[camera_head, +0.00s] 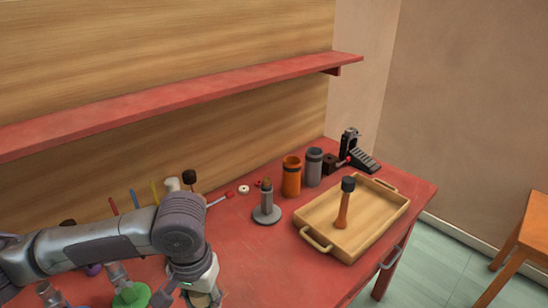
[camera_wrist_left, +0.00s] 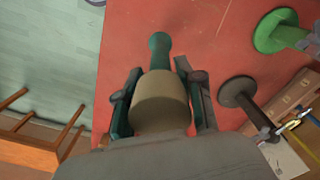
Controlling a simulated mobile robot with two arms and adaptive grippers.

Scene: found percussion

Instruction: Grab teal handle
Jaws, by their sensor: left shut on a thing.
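The teal handle (camera_wrist_left: 159,48) shows in the left wrist view, reaching away from a beige cylindrical head (camera_wrist_left: 160,102) over the red tabletop. My left gripper (camera_wrist_left: 160,72) is shut on this teal-handled piece, with a finger on each side of the head. The fingertips end near where handle and head meet; the exact contact is hidden. In the head view my left gripper (camera_head: 201,284) points down at the table's lower left, and a bit of the beige head (camera_head: 200,299) shows beneath it. My right gripper is not in view.
A green-based stand (camera_head: 131,297) and a dark-based stand (camera_wrist_left: 237,91) are close to my gripper. Further right are a grey stand (camera_head: 267,214), orange (camera_head: 291,178) and grey (camera_head: 314,168) cylinders, and a wooden tray (camera_head: 375,233) holding an orange-handled mallet (camera_head: 343,207). The middle front is clear.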

